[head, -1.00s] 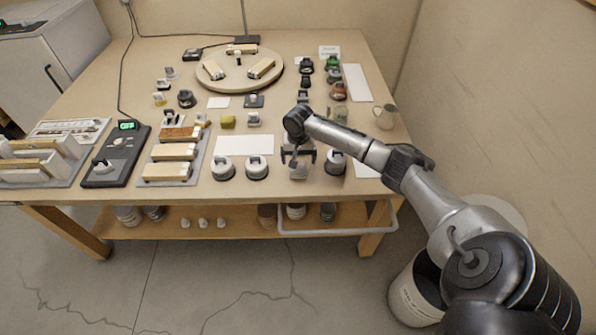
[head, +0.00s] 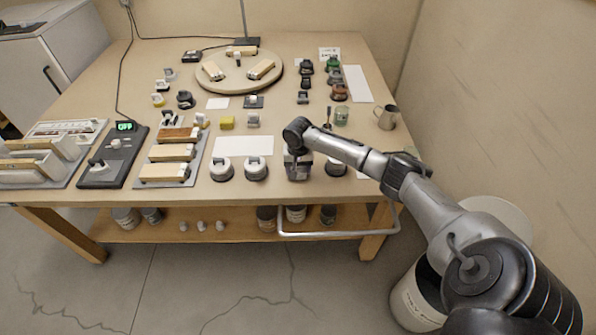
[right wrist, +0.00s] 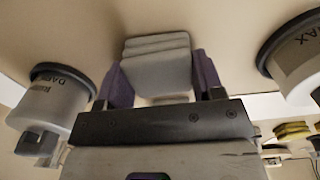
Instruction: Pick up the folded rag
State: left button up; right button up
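The folded rag (right wrist: 157,68) is a pale grey, layered bundle lying near the front edge of the bench. In the right wrist view it sits between the two purple-padded fingers of my right gripper (right wrist: 158,82), with one finger at each side. The fingers are wide apart, and I see no clear squeeze on the cloth. In the head view my right gripper (head: 298,168) points down at the bench front and mostly hides the rag. My left gripper is not in view.
Round lidded jars (head: 222,169) stand left of the gripper; another jar (head: 335,167) is close on its right, partly behind my arm. A metal jug (head: 386,117) stands at the right edge.

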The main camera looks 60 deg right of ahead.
aim_at(300, 168)
jog(key=c, duration=0.4)
jog(key=shift+o, duration=0.2)
jog(key=shift+r, duration=0.15)
jog(key=shift+r+p, duration=0.4)
jog(key=shift+r, duration=0.2)
jog(key=r+p, duration=0.1)
jog(key=r, duration=0.2)
jog(key=shift+s+d+r+p, duration=0.1)
jog(key=shift+s+r+p, duration=0.05)
jog(key=shift+s+p, duration=0.2)
jog(key=s+d+r+p, duration=0.2)
jog(key=s+r+p, duration=0.2)
jog(key=s, duration=0.6)
notch_tip(300, 168, up, 2)
jog(key=shift+s+r, duration=0.1)
jog(key=shift+s, duration=0.2)
